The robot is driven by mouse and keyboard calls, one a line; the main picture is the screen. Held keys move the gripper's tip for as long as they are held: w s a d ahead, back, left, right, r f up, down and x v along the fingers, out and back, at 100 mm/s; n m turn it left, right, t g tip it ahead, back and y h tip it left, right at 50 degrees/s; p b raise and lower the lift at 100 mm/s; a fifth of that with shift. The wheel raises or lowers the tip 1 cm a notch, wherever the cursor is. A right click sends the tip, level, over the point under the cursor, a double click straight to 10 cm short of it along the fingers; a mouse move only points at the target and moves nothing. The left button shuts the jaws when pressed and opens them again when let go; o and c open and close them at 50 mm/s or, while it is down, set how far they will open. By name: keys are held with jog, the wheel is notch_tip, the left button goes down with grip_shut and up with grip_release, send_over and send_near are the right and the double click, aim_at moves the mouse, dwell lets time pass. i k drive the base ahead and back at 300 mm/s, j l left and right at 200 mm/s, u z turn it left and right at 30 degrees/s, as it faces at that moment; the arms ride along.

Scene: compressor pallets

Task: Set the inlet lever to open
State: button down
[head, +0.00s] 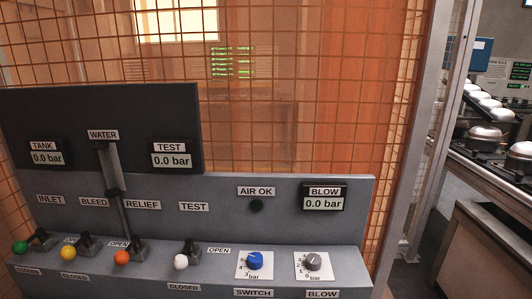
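The inlet lever has a green knob (20,247) and a dark pivot (42,239) at the far left of the grey panel's sloping ledge, in the head view. Its knob end points left and toward the front, above a CLOSED label (28,270). An OPEN label (68,240) sits to the right of the pivot. The INLET label (50,199) is on the upright face behind it. My gripper is not in this view, and nothing is seen touching the lever.
Levers with yellow (67,253), orange (121,257) and white (181,262) knobs stand in a row to the right. A blue dial (254,260) and a grey dial (313,261) follow. The TANK, TEST and BLOW displays read 0.0 bar. Wire mesh (300,110) stands behind the panel.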

aim_at(19, 248)
jog(key=u, duration=1.25)
jog(key=k+j, duration=0.25)
jog(key=j, duration=0.2)
